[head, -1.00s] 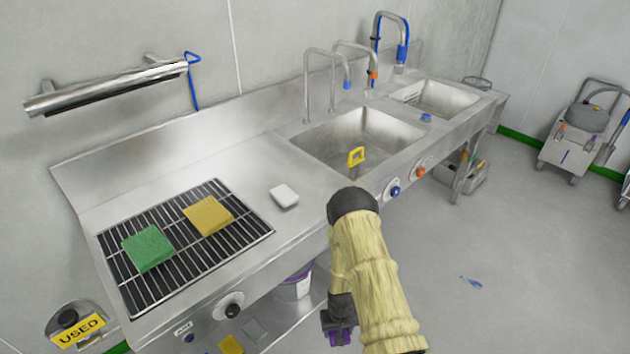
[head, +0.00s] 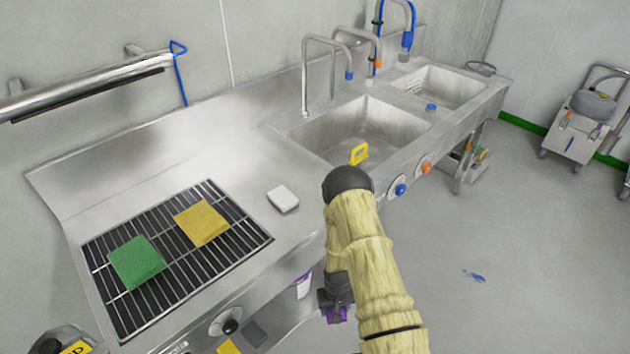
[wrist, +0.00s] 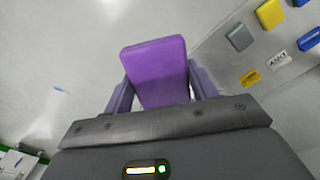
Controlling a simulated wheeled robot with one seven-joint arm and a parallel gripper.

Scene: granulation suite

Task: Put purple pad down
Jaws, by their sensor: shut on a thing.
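The purple pad (wrist: 158,72) is held between the two fingers of my gripper (wrist: 160,92) in the wrist view. The gripper is shut on it, and the floor shows beyond the pad. In the head view my gripper (head: 337,308) hangs low beside my arm, in front of the counter's front edge. A bit of purple shows there, but the pad's full shape is hidden. A green pad (head: 136,262) and a yellow pad (head: 202,222) lie apart on the black-slotted drain grid (head: 187,283) in the counter.
A white block (head: 283,199) sits on bare counter right of the grid. The large sink basin (head: 335,130) holds a yellow-handled item (head: 358,153). A grey cart (head: 578,130) stands at the right. The grid's right and front parts are clear.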

